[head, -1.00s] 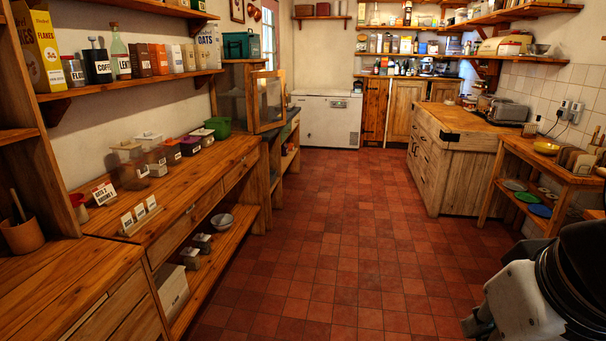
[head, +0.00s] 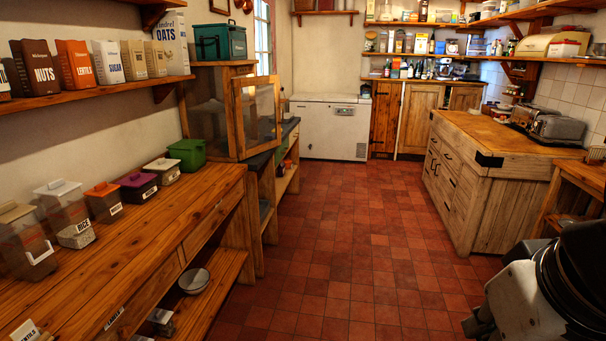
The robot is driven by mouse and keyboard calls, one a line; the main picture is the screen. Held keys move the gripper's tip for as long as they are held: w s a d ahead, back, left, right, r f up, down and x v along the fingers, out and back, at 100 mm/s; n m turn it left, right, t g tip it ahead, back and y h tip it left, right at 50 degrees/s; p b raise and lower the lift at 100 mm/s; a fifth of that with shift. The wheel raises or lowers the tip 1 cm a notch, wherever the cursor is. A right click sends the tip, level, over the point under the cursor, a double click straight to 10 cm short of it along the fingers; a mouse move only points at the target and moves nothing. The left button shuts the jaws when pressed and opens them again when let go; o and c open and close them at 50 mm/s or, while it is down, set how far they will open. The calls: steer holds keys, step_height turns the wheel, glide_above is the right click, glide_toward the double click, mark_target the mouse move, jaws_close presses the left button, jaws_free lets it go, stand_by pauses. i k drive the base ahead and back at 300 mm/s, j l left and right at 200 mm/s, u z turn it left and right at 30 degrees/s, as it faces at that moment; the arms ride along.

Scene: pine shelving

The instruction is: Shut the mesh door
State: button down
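The mesh door (head: 258,114) is a wood-framed panel on a small wooden cabinet (head: 206,110) that stands on the dark counter at the left, beyond the long wooden bench. The door stands open, swung out from the cabinet toward the aisle, with the cabinet's interior partly visible beside it. A dark green box (head: 220,41) sits on the cabinet top. Part of my arm shows at the lower right, far from the door.
The long bench (head: 150,238) with several labelled containers runs along the left. A green tub (head: 187,153) sits at its far end, near the cabinet. A butcher-block island (head: 500,140) stands at the right. The red tiled floor (head: 340,240) between them is clear. A white chest freezer (head: 330,127) stands at the back.

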mark_target(237, 82)
steer(key=i, duration=3.8)
steer(key=i+u, duration=0.15)
steer(key=i, duration=0.35)
steer(key=i+l+u, duration=0.2)
steer(key=i, duration=0.25)
